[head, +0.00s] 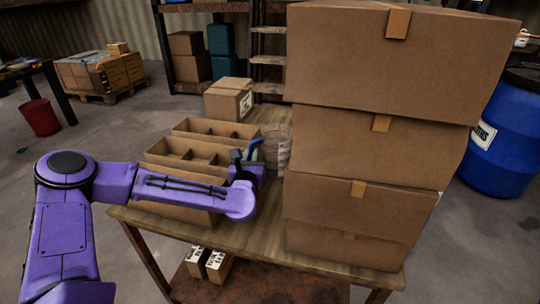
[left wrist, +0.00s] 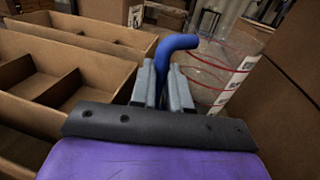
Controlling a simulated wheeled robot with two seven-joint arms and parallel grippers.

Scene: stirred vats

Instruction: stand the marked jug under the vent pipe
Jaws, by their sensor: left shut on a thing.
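A clear jug (head: 278,150) with a blue handle (head: 254,145) is on the wooden table, close beside the tall box stack, which may hide part of it. In the left wrist view the jug (left wrist: 213,78) shows red rings and a column of white labels with dark marks. My left gripper (head: 247,160) is shut on the blue handle, which also shows between the fingers in the left wrist view (left wrist: 176,43). I cannot tell whether the jug touches the table. I cannot make out a vent pipe. My right gripper is not in view.
A tall stack of cardboard boxes (head: 370,130) fills the table's right side. Open divided cartons (head: 190,153) stand left of the jug. A closed box (head: 229,100) is behind. A blue drum (head: 505,140) stands on the floor at right. Little table (head: 262,235) is bare in front.

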